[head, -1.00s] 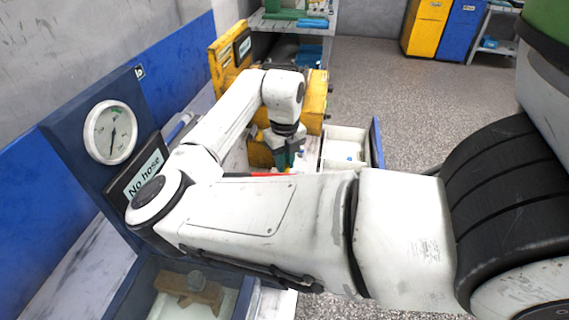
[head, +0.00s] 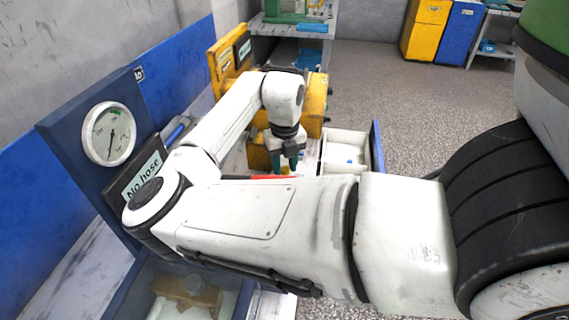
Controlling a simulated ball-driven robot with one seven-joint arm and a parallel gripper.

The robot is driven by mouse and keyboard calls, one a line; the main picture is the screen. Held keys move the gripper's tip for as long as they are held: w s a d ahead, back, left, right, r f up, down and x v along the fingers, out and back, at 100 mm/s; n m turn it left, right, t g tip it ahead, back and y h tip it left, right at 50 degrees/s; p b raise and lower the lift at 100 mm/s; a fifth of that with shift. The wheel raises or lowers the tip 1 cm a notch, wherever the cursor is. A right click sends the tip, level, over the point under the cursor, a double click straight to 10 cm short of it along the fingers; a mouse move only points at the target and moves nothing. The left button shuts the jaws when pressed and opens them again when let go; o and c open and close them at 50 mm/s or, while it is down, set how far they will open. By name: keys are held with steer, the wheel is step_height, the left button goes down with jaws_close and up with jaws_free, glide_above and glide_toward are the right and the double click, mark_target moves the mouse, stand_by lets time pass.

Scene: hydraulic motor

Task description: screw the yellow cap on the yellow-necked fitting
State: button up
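My gripper (head: 285,165) points down beyond my arm, with its two green fingertips apart. A small yellow piece (head: 285,170) shows at or just below the fingertips. It may be the yellow cap, but it is too small to be sure, and I cannot tell whether the fingers touch it. A red part (head: 262,177) lies just left of it, partly hidden behind my arm. I cannot make out the yellow-necked fitting; my arm covers much of the bench there.
A white-lined tray (head: 343,136) stands right of my gripper. A yellow housing (head: 313,105) stands behind it. A dark panel with a gauge (head: 109,134) and a "No hose" sign (head: 145,176) is at left. A bin with a brown block (head: 187,297) is at the front.

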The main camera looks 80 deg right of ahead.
steer(key=shift+o, duration=0.3)
steer(key=shift+r, duration=0.1)
steer(key=shift+s+p, duration=0.1)
steer(key=shift+p, duration=0.25)
steer(key=shift+r+n+p, duration=0.2)
steer(key=shift+n+p, duration=0.2)
steer(key=shift+n, duration=0.2)
steer(key=n+p, duration=0.2)
steer(key=shift+a+n, duration=0.1)
steer(key=shift+n, duration=0.3)
steer(key=n+p, duration=0.2)
steer(key=n, duration=0.2)
steer(key=shift+p, duration=0.4)
steer(key=shift+f+n+p, duration=0.1)
steer(key=shift+n+p, duration=0.3)
steer(key=shift+n, duration=0.7)
steer(key=shift+f, duration=0.15)
